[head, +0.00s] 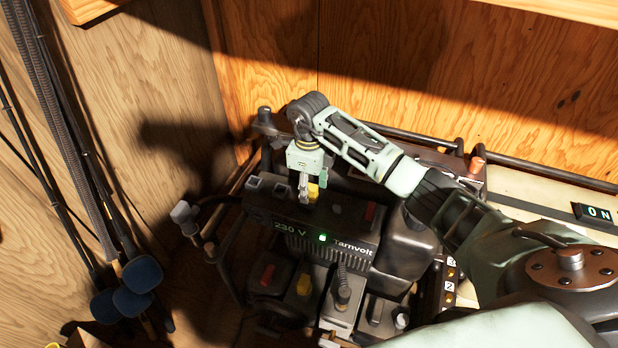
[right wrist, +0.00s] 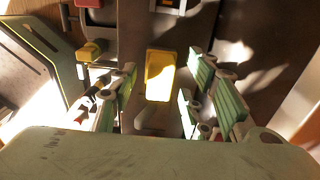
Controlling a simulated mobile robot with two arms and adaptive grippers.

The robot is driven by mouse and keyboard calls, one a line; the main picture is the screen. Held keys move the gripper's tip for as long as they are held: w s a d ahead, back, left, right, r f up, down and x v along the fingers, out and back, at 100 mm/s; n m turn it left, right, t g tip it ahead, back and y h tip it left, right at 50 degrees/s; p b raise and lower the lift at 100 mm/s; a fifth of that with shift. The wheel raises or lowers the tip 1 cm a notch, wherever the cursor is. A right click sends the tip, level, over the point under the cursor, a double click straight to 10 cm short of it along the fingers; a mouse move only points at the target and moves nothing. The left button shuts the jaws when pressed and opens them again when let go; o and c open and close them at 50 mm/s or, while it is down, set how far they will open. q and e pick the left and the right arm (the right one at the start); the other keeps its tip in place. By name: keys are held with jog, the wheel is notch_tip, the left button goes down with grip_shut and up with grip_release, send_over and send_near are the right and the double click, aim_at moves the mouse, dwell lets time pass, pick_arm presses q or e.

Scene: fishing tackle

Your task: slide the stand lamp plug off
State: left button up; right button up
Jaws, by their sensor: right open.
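The dark Tarnvolt power box (head: 337,262) shows "230 V" and a small green light. A yellow block (head: 313,191) is at its top, beside my right gripper (head: 304,196). My right gripper points down over the box. In the right wrist view, its green-padded fingers are open, with the yellow block (right wrist: 160,75) in the gap between them and no clear contact. A pale grey plug-like piece (head: 184,212) with a dark cable is left of the box. No readable label tells which piece is the stand lamp plug. My left gripper is out of view.
Below the box are a red piece (head: 267,275), a yellow piece (head: 304,285) and a grey connector with a cable (head: 343,297). Rods with blue pads (head: 132,302) lean on the left wall. Dark rails (head: 540,166) run behind and right.

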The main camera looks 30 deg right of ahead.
jog(key=shift+f, duration=0.5)
grip_shut()
